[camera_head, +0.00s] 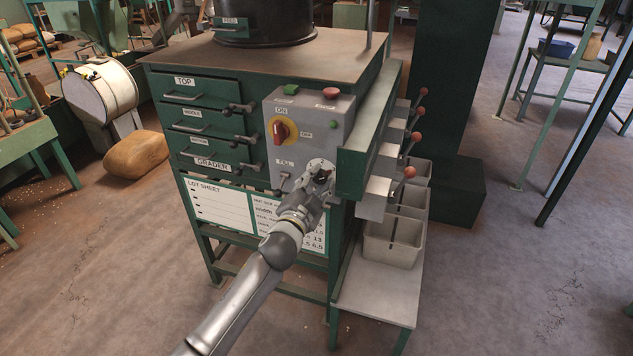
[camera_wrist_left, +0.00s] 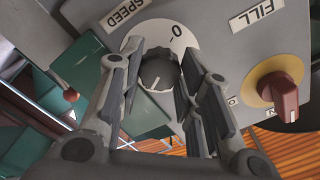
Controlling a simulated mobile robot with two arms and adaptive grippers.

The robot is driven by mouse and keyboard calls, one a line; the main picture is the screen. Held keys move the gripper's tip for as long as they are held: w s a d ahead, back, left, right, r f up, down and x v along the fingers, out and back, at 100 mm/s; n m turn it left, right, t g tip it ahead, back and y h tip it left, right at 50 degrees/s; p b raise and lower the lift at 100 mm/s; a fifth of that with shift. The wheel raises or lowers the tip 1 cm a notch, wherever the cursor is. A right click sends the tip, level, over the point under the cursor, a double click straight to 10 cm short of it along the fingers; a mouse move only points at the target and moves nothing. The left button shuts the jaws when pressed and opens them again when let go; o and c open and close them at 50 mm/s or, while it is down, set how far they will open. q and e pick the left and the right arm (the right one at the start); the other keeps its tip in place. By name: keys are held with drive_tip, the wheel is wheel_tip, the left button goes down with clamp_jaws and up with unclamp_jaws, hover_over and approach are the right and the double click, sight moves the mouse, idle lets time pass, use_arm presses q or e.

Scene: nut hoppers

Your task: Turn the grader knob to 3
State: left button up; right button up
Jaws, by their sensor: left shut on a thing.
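The grader (camera_head: 210,165) is a green cabinet with a grey control box (camera_head: 309,131) at its front right corner. The knob (camera_wrist_left: 160,72) is dark with a pale pointer line and sits on a white dial on that box, with "SPEED" printed beside it. A "0" shows on the dial; other numbers are hidden. In the wrist view the pointer line is toward the lower left, away from the "0". My left gripper (camera_head: 318,171) is shut on the knob, one finger on each side; in the head view it hides the knob. My right gripper is not in view.
A red rotary switch (camera_head: 281,131) on a yellow plate sits above the knob. A green button (camera_head: 291,90) and a red button (camera_head: 331,93) top the box. Red-knobbed levers (camera_head: 408,172) and pale bins (camera_head: 394,243) stand to the right. The floor in front is clear.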

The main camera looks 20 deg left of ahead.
use_arm(q)
drive_tip(key=o, duration=1)
drive_tip(key=s, duration=1.2)
drive_tip(key=shift+a, duration=0.2)
